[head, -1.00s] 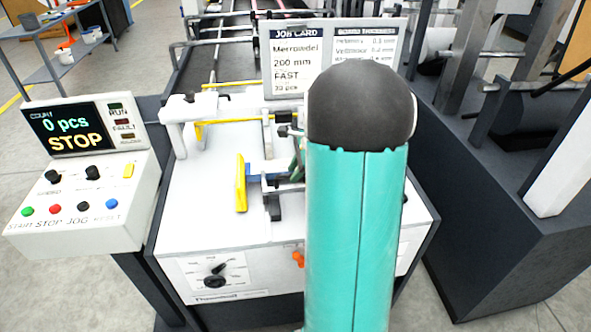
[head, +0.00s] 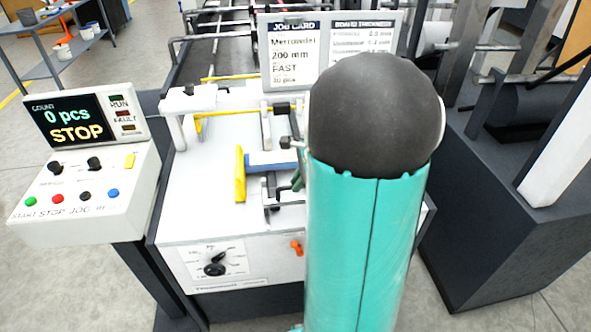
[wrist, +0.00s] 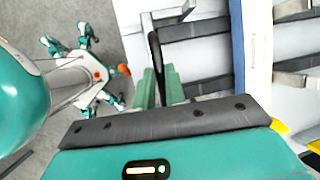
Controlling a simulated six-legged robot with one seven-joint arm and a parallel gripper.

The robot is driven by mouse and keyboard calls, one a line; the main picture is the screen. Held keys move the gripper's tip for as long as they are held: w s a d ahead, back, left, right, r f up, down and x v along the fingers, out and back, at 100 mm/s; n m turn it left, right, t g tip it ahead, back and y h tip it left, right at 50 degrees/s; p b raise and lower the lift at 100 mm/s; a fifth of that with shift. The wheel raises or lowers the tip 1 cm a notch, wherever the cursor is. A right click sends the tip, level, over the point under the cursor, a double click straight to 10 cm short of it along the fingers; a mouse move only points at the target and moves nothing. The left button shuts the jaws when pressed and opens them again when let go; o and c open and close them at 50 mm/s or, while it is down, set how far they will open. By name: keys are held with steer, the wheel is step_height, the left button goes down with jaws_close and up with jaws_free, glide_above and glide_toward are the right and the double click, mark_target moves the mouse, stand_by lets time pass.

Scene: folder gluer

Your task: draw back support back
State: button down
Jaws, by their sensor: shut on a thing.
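My gripper shows in the wrist view, where its two green fingers (wrist: 160,88) are shut on a thin black upright handle (wrist: 155,48). In the head view only a small green part of my gripper (head: 298,180) shows; my arm hides the rest. A blue bar (head: 270,158) with a yellow end plate (head: 240,174) lies over the white machine top, just left of my gripper. The blue bar (wrist: 237,45) also shows in the wrist view, right of the fingers. I cannot tell from these views which part the handle joins.
A control box (head: 85,190) with a screen reading STOP stands at the left. A job card (head: 290,55) stands behind the machine top. A white panel with a black knob (head: 214,269) and an orange part (head: 297,247) are at the front. A dark machine body (head: 480,230) is at the right.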

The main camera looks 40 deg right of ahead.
steer(key=shift+s+a, duration=0.5)
steer(key=shift+s, duration=0.2)
steer(key=shift+s+a, duration=0.45)
steer(key=shift+s, duration=0.25)
steer(key=c, duration=1.5)
jaws_free()
steer(key=shift+s+a+r, duration=0.1)
steer(key=shift+s, duration=0.1)
steer(key=shift+o, duration=0.2)
steer(key=v, duration=1.3)
steer(key=shift+r, duration=0.25)
